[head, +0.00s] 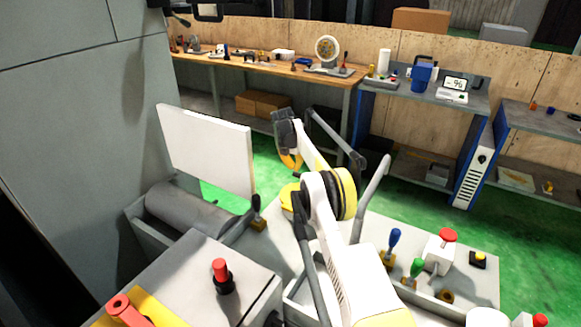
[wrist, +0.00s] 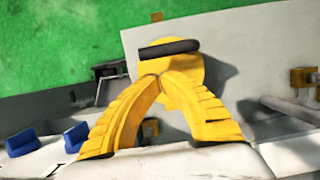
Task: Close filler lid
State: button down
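A yellow round lid (wrist: 192,88) with a dark bar-shaped handle (wrist: 170,49) shows in the wrist view, against a pale machine surface. It looks like the filler lid; I cannot tell how far it stands open. In the head view a yellow piece (head: 287,196), probably the same lid, shows partly behind my arm. My gripper (wrist: 157,79) has its yellow fingertips together just in front of the lid, below the handle in the picture. Nothing shows between the tips. Whether they touch the lid is unclear. In the head view my gripper (head: 290,160) is partly hidden by its own wrist.
Blue and green knobs (head: 394,242) and a red button (head: 447,236) sit on the right. Green floor lies beyond.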

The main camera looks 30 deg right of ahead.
jog(key=shift+w+d+f, duration=0.2)
jog(key=shift+d, duration=0.15)
dwell(0.4)
jog(key=v, duration=1.2)
